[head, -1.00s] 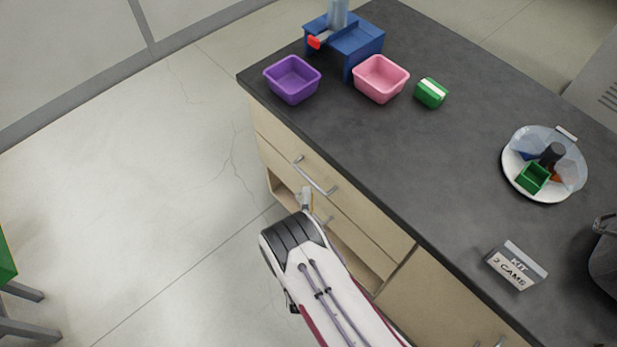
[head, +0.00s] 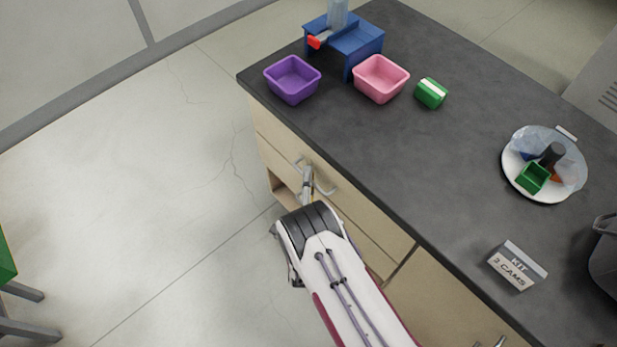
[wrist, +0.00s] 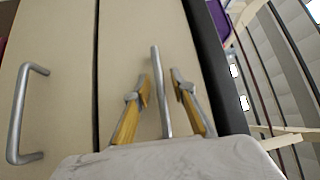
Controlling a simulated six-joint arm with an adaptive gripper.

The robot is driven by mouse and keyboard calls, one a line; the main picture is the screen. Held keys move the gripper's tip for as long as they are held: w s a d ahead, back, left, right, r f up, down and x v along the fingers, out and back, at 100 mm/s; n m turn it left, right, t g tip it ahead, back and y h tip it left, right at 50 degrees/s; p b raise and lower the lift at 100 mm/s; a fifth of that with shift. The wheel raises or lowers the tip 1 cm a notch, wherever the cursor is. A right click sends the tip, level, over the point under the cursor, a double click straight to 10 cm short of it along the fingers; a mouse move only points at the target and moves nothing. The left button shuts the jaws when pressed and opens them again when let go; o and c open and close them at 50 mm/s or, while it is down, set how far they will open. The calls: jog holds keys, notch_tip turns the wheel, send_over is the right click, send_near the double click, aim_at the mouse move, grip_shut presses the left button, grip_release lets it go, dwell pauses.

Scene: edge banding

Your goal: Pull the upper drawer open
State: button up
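The upper drawer (head: 372,222) is a pale wood front just under the dark countertop, and it looks closed. Its grey bar handle (head: 326,190) is partly covered by my gripper (head: 307,182) in the head view. In the wrist view, my gripper (wrist: 160,84) has its two yellow-padded fingers apart. The upper handle (wrist: 160,92) passes between them, with a visible gap on each side. The upper drawer front (wrist: 122,45) lies behind the fingers. The lower drawer's handle (wrist: 19,115) is at the left of the wrist view; my arm hides it in the head view.
On the countertop (head: 440,160) stand a purple bin (head: 292,80), a pink bin (head: 381,79), a blue stand (head: 355,42), a green-white roll (head: 431,93), a plate of parts (head: 540,192) and a kit card (head: 517,266).

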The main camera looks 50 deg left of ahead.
grip_shut()
jog(key=shift+s, duration=0.1)
jog(key=s, duration=2.8)
jog(key=shift+s, duration=0.3)
jog(key=shift+o, duration=0.7)
grip_release()
jog(key=shift+d, duration=0.1)
jog(key=v, duration=1.2)
